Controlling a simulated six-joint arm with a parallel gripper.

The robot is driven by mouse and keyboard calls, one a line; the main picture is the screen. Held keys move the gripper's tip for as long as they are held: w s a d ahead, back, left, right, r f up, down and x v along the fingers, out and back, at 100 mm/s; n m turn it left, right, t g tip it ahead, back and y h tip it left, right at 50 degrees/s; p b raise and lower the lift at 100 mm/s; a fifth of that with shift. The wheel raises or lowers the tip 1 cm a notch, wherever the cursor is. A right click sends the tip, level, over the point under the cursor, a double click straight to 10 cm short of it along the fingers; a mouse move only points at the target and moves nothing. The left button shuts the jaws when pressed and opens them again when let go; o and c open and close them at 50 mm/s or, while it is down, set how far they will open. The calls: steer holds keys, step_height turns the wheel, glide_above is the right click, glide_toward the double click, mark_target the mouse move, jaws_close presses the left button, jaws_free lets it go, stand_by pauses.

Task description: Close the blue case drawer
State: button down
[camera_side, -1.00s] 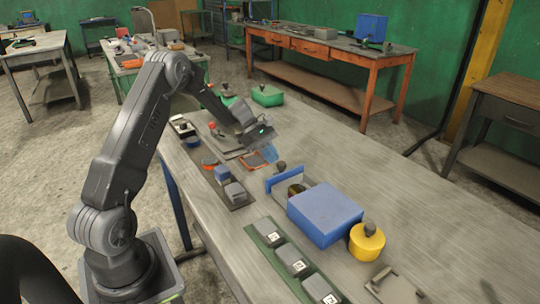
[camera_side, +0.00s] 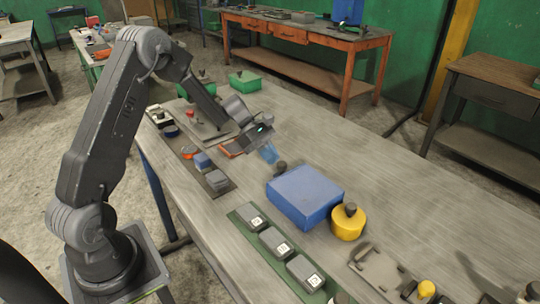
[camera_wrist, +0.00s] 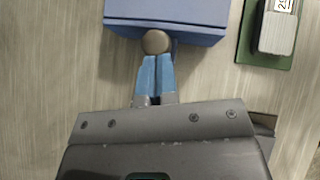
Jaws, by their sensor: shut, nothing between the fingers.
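The blue case (camera_side: 312,200) sits on the grey bench, and its drawer is shut, with no gap visible between drawer front and case. Its round, dark knob (camera_side: 281,167) sticks out on the side facing my gripper. My gripper (camera_side: 268,153) is shut and empty, with its blue fingers pointing at the knob. In the wrist view, the fingertips (camera_wrist: 158,60) are at the brown knob (camera_wrist: 156,42) and seem to touch it. The blue drawer front (camera_wrist: 190,36) shows behind it. The inside of the drawer is hidden.
A yellow round container (camera_side: 347,223) stands close beside the case. A green strip with grey blocks (camera_side: 275,243) lies in front of it. Another dark strip holds a grey block (camera_side: 217,180). A grey tray (camera_side: 380,268) lies nearer the camera. The bench beyond the case is clear.

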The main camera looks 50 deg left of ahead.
steer(key=a, duration=0.2)
steer(key=s+a, duration=0.1)
steer(key=a, duration=0.1)
steer(key=v, duration=1)
steer(key=s+d+r+m+y, duration=0.3)
steer(key=s+d+r+m, duration=0.2)
steer(key=d, duration=0.3)
steer(key=s+d+r+m+y, duration=0.2)
steer(key=s+d+r+m, duration=0.25)
steer(key=d, duration=0.35)
steer(key=s+d+r+m+t+y, duration=0.1)
steer(key=s+d+m+t+y, duration=0.2)
steer(key=s+d+m, duration=0.3)
steer(key=s+m+y, duration=0.1)
steer(key=s+m, duration=0.4)
steer(key=s, duration=0.2)
steer(key=shift+s+r, duration=0.25)
steer(key=shift+r, duration=0.1)
steer(key=shift+d+m, duration=0.1)
steer(key=shift+m, duration=0.15)
